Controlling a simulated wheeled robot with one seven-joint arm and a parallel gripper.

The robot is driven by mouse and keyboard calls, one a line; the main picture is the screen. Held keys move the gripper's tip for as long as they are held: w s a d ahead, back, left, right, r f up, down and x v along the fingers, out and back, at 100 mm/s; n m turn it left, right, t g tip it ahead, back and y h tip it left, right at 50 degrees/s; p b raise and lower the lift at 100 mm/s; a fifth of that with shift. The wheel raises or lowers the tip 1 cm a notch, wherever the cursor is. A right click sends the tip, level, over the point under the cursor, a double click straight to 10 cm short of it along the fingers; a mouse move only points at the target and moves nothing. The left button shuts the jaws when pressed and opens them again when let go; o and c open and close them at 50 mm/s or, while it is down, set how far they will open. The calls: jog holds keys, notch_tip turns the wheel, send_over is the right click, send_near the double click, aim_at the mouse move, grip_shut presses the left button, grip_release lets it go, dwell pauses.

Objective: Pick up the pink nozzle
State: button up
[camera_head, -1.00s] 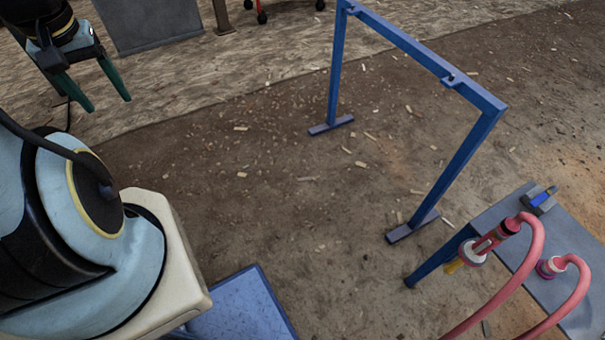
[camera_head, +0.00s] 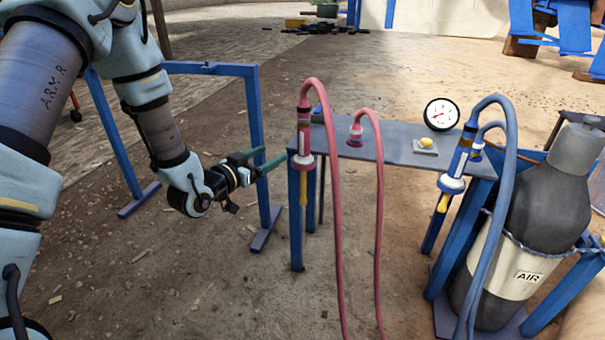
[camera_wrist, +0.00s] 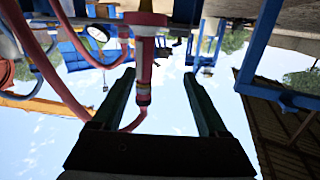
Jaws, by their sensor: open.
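The pink nozzle (camera_head: 304,135) hangs upright at the left end of a grey bench (camera_head: 400,152), with a pale collar and a yellow tip below. A pink hose loops from its top. In the wrist view, which appears upside down, the nozzle (camera_wrist: 145,52) shows beyond and between the fingertips of my gripper (camera_wrist: 159,74), nearer the left finger. I see no grip on it.
A second pink hose fitting (camera_head: 356,133) stands on the bench. A blue nozzle (camera_head: 459,158), a gauge (camera_head: 441,114) and a yellow button (camera_head: 426,142) are further right. A grey air cylinder (camera_head: 540,210) stands at the right. A blue frame (camera_head: 254,120) stands behind my arm.

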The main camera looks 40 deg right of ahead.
aim_at(300, 148)
jog(key=shift+g+h, duration=0.3)
jog(key=shift+h, duration=0.2)
jog(key=d, duration=0.4)
jog(key=s+d+f, duration=0.1)
jog(key=d, duration=0.1)
jog(key=shift+d, duration=0.15)
jog(key=shift+w+d+f, duration=0.1)
jog(key=shift+w+d, duration=0.1)
jog(key=shift+d, duration=1.2)
jog(key=shift+w+d+f, duration=0.1)
jog(key=shift+w+d, duration=0.05)
jog(key=shift+d, duration=1.2)
grip_shut()
